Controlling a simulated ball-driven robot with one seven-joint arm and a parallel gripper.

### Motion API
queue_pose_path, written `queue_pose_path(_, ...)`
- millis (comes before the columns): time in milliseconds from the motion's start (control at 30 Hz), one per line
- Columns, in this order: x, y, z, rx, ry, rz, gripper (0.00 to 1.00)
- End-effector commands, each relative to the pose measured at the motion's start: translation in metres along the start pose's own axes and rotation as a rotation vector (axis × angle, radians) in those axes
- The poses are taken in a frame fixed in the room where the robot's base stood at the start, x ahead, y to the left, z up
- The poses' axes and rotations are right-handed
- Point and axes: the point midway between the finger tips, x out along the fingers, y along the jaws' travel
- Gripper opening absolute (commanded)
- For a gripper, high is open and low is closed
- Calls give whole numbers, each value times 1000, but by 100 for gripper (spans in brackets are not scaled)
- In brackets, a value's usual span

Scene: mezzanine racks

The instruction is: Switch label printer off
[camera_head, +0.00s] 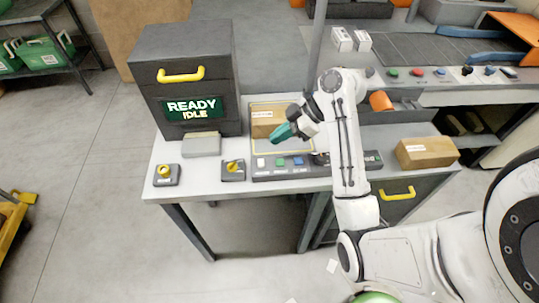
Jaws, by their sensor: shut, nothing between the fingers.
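A dark grey machine (185,45) with a yellow handle stands at the back left of the table; it looks like the label printer. Its screen (192,108) reads READY IDLE in light letters. A small box with a yellow knob (166,174) is at the table's left front, and a second yellow-knob box (233,170) is right of it. Their labels are too small to read. A dark button strip (274,170) with white, green and blue buttons lies further right, partly behind my arm. My gripper (275,136), teal-tipped, is shut and empty above the table, behind the strip.
A cardboard box (265,118) sits inside a yellow outline behind my gripper. Another carton (427,152) is at the right end of the table. A conveyor (425,52) with a row of coloured buttons is behind on the right. The floor at left is mostly clear.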

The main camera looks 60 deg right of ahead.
Motion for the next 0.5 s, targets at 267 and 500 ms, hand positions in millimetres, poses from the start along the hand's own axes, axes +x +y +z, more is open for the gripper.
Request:
queue_pose_path(267,45,-1,7,7,-2,-3,0)
queue_pose_path(500,63,-1,24,2,-2,-1,0)
